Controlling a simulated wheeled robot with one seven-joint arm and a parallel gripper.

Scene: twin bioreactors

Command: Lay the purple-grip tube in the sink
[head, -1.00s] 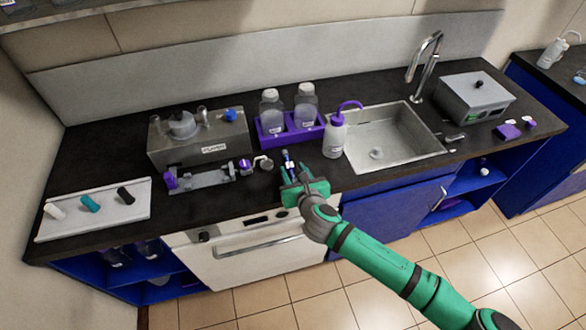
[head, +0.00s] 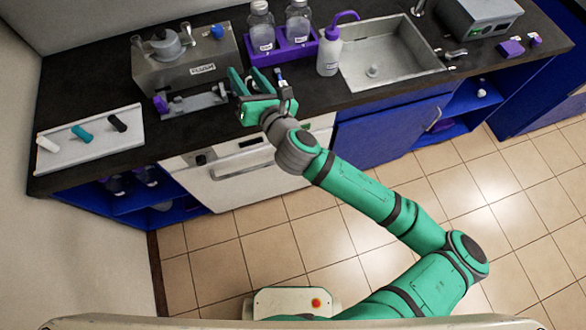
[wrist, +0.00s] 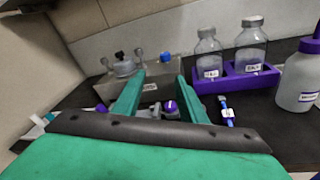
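A purple piece with a pale end (wrist: 170,106) shows between my fingers in the wrist view, by the metal bracket on the counter. A second purple piece (head: 160,104) is at the bracket's left end. I cannot tell which is the tube's grip; no full tube shows there. My gripper (head: 247,76) is open over the counter's front, by the bracket's right end. In the wrist view its two green fingers (wrist: 160,76) are apart, with nothing visibly held. The sink (head: 395,62) is to the right, empty apart from its drain.
A white squeeze bottle with purple top (head: 329,52) stands at the sink's left edge, beside a purple rack (head: 282,52) with two bottles. A metal box (head: 185,64) stands behind the bracket. A small blue-and-white item (wrist: 228,112) lies right of my fingers. A white tray (head: 62,155) is far left.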

